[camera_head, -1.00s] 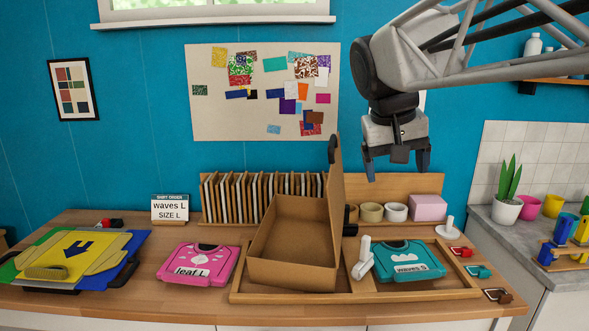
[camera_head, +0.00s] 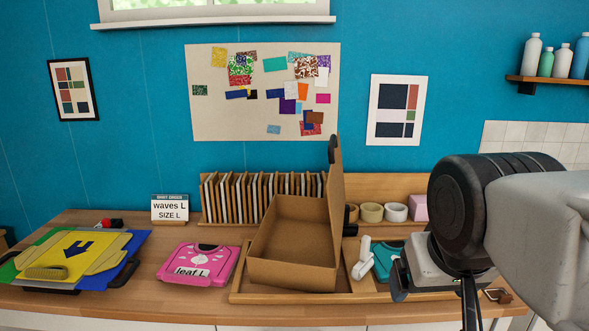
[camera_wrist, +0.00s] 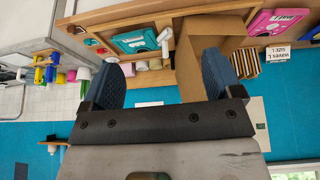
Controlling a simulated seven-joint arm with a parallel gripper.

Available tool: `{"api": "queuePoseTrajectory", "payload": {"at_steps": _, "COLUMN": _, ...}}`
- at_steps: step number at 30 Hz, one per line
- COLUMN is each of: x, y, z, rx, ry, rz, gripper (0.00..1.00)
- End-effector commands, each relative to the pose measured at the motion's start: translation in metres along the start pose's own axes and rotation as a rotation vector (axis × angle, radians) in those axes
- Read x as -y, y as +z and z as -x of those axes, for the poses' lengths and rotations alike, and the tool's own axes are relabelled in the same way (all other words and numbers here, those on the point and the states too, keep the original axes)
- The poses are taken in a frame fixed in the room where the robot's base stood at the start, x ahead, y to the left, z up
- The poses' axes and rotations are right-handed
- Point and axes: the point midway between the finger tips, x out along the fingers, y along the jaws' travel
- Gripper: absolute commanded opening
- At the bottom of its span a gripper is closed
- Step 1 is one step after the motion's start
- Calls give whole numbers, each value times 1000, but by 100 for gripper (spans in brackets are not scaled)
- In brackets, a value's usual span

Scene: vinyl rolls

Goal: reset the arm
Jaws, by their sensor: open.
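My gripper (camera_head: 433,298) is at the lower right of the head view, in front of the right part of the wooden tray (camera_head: 334,297). In the wrist view my gripper (camera_wrist: 160,72) has its two blue fingers wide apart with nothing held between them. The scene there appears upside down. A teal folded item (camera_head: 385,262) lies in the tray, mostly hidden behind my arm; it also shows in the wrist view (camera_wrist: 130,40). An open, empty cardboard box (camera_head: 292,240) stands in the tray, lid raised. A white handled tool (camera_head: 363,260) is beside it.
A pink item labelled "leaf L" (camera_head: 198,265) and a stack of coloured sheets (camera_head: 75,255) lie on the left of the bench. A sign (camera_head: 170,208) reads "waves L, SIZE L". Tape rolls (camera_head: 371,212) stand at the back. A bottle shelf (camera_head: 548,79) is upper right.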

Motion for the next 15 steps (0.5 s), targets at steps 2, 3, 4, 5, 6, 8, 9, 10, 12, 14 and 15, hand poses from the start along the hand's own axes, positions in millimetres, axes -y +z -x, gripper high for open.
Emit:
{"api": "queuePoseTrajectory", "payload": {"at_steps": 2, "x": 0, "y": 8, "z": -2, "rx": -11, "ry": -5, "rz": -1, "gripper": 85}}
{"api": "queuePoseTrajectory", "payload": {"at_steps": 3, "x": 0, "y": 11, "z": -3, "rx": -16, "ry": -8, "rz": -2, "gripper": 85}}
{"api": "queuePoseTrajectory", "payload": {"at_steps": 4, "x": 0, "y": 14, "z": -3, "rx": -19, "ry": -10, "rz": -3, "gripper": 85}}
{"api": "queuePoseTrajectory", "payload": {"at_steps": 5, "x": 0, "y": 16, "z": -4, "rx": -21, "ry": -12, "rz": -3, "gripper": 85}}
{"api": "queuePoseTrajectory", "payload": {"at_steps": 6, "x": 1, "y": 19, "z": -5, "rx": -24, "ry": -14, "rz": -4, "gripper": 85}}
{"api": "queuePoseTrajectory", "payload": {"at_steps": 8, "x": 1, "y": 23, "z": -6, "rx": -30, "ry": -16, "rz": -5, "gripper": 85}}
{"api": "queuePoseTrajectory", "payload": {"at_steps": 9, "x": 1, "y": 25, "z": -7, "rx": -34, "ry": -18, "rz": -6, "gripper": 85}}
{"api": "queuePoseTrajectory", "payload": {"at_steps": 10, "x": 1, "y": 27, "z": -7, "rx": -37, "ry": -19, "rz": -6, "gripper": 85}}
{"api": "queuePoseTrajectory", "payload": {"at_steps": 12, "x": 1, "y": 31, "z": -9, "rx": -42, "ry": -22, "rz": -6, "gripper": 85}}
{"api": "queuePoseTrajectory", "payload": {"at_steps": 14, "x": 1, "y": 34, "z": -12, "rx": -40, "ry": -23, "rz": -7, "gripper": 85}}
{"api": "queuePoseTrajectory", "payload": {"at_steps": 15, "x": 1, "y": 34, "z": -16, "rx": -27, "ry": -23, "rz": -7, "gripper": 85}}
